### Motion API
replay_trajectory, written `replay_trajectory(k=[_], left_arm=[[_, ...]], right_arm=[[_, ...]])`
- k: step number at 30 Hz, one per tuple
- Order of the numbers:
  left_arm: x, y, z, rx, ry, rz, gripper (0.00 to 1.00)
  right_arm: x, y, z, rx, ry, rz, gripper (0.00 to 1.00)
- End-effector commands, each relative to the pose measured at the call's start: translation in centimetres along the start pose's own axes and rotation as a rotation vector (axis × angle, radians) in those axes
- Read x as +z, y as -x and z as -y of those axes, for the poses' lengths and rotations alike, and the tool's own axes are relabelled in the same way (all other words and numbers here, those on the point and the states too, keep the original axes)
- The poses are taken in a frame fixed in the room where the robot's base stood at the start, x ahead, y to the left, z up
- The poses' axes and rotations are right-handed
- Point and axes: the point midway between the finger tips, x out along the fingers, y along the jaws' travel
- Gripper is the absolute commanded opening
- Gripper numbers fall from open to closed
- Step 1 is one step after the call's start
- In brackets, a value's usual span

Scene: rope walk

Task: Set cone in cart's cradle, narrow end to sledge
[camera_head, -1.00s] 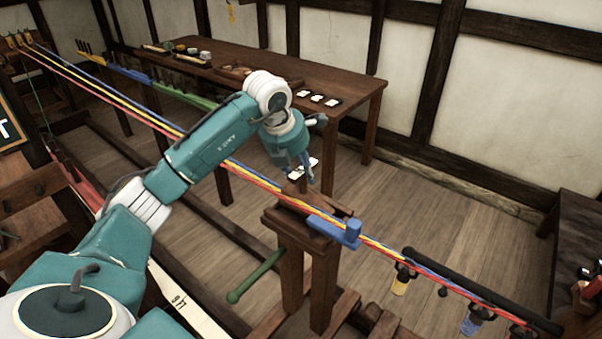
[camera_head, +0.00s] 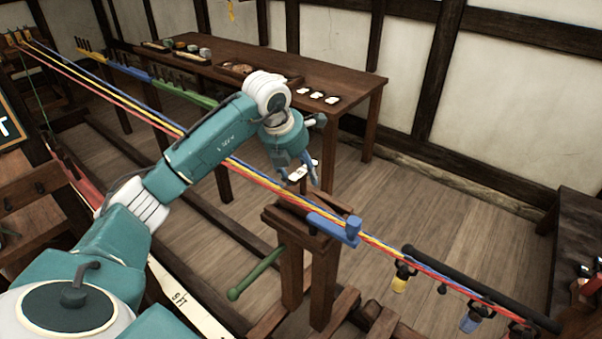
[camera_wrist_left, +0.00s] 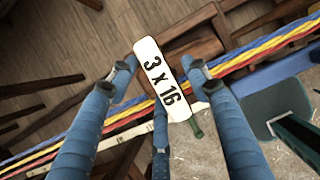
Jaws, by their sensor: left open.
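The wooden cart (camera_head: 293,268) stands in the middle of the head view, with a blue piece (camera_head: 334,226) on top and a green handle (camera_head: 254,275) on its side. My left gripper (camera_head: 304,179) is open just above the cart's top, pointing down. In the left wrist view its blue fingers (camera_wrist_left: 158,82) are spread around a white "3 x 16" tag (camera_wrist_left: 165,84). I cannot tell whether they touch it or what holds the tag up. I cannot make out the cone or the cradle. Which end holds the sledge is unclear. My right gripper is out of view.
Red, yellow and blue strands (camera_head: 228,160) run from a far-left stand (camera_head: 22,42) past the cart to a black bar (camera_head: 480,288) with hanging coloured pieces. A long wooden table (camera_head: 345,85) with small items stands behind. Floor (camera_head: 430,190) to the right of the cart is clear.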

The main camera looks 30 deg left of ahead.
Motion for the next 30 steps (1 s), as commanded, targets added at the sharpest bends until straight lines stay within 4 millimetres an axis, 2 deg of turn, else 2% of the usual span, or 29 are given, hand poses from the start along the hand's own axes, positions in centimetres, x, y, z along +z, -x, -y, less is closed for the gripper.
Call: replay_trajectory(k=[12,15,21,30], left_arm=[[0.1,8.4,-0.1,0.002,-0.001,0.006,0.48],[0.1,9.9,-0.1,0.002,0.001,0.005,0.48],[0.0,11.3,0.0,0.001,0.001,0.002,0.48],[0.0,11.4,0.0,0.001,0.001,0.001,0.48]], right_arm=[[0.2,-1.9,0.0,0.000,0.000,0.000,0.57],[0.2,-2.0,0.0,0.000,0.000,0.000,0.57],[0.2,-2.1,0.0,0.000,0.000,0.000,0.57],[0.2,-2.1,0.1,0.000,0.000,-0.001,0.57]])
